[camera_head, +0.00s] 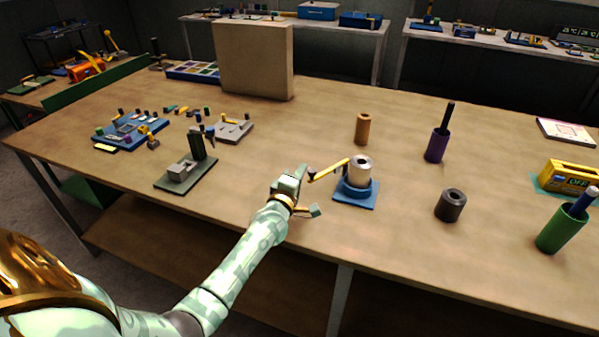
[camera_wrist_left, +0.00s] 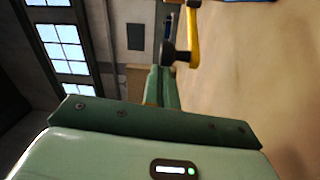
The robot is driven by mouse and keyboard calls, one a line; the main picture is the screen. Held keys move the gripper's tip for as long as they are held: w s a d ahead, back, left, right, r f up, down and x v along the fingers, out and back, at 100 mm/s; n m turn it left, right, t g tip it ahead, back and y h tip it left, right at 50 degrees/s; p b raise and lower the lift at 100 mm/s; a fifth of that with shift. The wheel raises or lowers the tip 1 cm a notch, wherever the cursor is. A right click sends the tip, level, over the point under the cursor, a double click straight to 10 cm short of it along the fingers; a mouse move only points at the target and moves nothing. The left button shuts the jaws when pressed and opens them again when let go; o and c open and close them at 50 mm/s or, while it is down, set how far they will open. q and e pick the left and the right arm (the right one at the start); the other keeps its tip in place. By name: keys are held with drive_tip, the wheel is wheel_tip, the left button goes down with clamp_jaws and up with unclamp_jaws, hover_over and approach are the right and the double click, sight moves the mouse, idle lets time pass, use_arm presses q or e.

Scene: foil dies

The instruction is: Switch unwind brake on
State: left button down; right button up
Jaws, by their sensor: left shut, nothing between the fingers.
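A silver roll (camera_head: 360,170) stands upright on a blue base (camera_head: 355,194) near the front middle of the table. A yellow lever (camera_head: 330,170) reaches left from this base and ends in a dark knob (camera_head: 311,174). The lever (camera_wrist_left: 194,38) and knob (camera_wrist_left: 178,55) also show in the left wrist view, just beyond the fingers. My left gripper (camera_head: 302,172) is shut and empty, close beside the knob; whether it touches the knob I cannot tell. At the right edge, a yellow box (camera_head: 570,178) shows "OFF". My right gripper is not in view.
A brown cylinder (camera_head: 362,129), a purple holder (camera_head: 437,146), a dark hollow cylinder (camera_head: 450,205) and a green holder (camera_head: 562,229) stand on the table (camera_head: 400,260). A dark green fixture (camera_head: 186,170) and small parts lie to the left. A tan panel (camera_head: 253,62) stands behind.

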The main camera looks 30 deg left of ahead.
use_arm(q)
drive_tip(key=shift+d, duration=0.1)
drive_tip(key=d+p, duration=0.1)
drive_tip(key=d, duration=0.1)
drive_tip(key=d+n+y+p, duration=0.1)
drive_tip(key=d+p, duration=0.1)
drive_tip(key=d, duration=0.1)
drive_tip(key=s+d+y+p, duration=0.1)
drive_tip(key=d, duration=0.2)
drive_tip(key=shift+d+g+p, duration=0.25)
drive_tip(key=shift+g+p, duration=0.05)
drive_tip(key=shift+p, duration=0.05)
drive_tip(key=shift+d+f, duration=0.1)
drive_tip(key=shift+d, duration=0.1)
